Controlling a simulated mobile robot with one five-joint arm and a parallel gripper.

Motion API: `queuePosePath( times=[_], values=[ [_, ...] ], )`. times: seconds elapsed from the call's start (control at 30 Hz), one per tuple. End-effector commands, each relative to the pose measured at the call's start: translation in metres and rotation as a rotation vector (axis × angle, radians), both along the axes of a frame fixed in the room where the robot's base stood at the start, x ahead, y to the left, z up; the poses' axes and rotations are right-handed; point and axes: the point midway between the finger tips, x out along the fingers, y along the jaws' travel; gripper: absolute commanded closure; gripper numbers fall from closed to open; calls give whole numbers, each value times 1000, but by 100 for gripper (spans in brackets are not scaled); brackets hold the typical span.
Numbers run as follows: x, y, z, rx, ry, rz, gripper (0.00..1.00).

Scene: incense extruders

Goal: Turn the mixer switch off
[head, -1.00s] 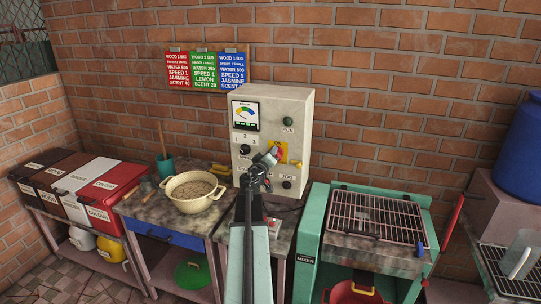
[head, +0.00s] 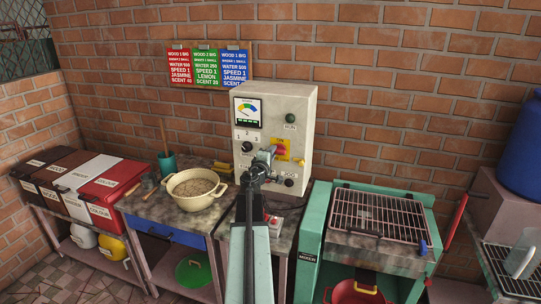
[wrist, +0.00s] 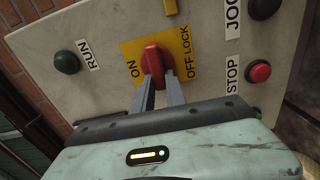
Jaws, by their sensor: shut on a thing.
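The red mixer switch knob (wrist: 153,62) sits on a yellow plate (wrist: 186,72) marked ON and OFF LOCK. In the wrist view the knob lies between the two labels. My gripper (wrist: 158,82) is shut on the knob, with both fingers reaching its near end. In the head view my gripper (head: 272,154) is at the front of the grey control box (head: 307,118), and partly covers the yellow plate (head: 281,143) and the knob.
A green RUN button (wrist: 67,62) and a red STOP button (wrist: 259,71) flank the switch. A pot (head: 196,205) stands on the bench left of the box. A teal mixer with a wire grill (head: 376,215) stands to the right.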

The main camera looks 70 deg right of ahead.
Motion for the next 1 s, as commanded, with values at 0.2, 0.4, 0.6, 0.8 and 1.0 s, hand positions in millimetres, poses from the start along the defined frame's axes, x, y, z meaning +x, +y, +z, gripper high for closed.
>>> queuePosePath(
  times=[0.2, 0.4, 0.6, 0.8, 1.0],
  values=[
    [-4, -2, 0, -3, 43, -8, 100],
    [-4, -1, 0, -4, 50, -8, 100],
    [-3, -1, 0, -3, 49, -8, 100],
    [-2, -1, 0, -4, 48, -5, 62],
    [0, 0, -1, -3, 46, -2, 62]
  ],
)
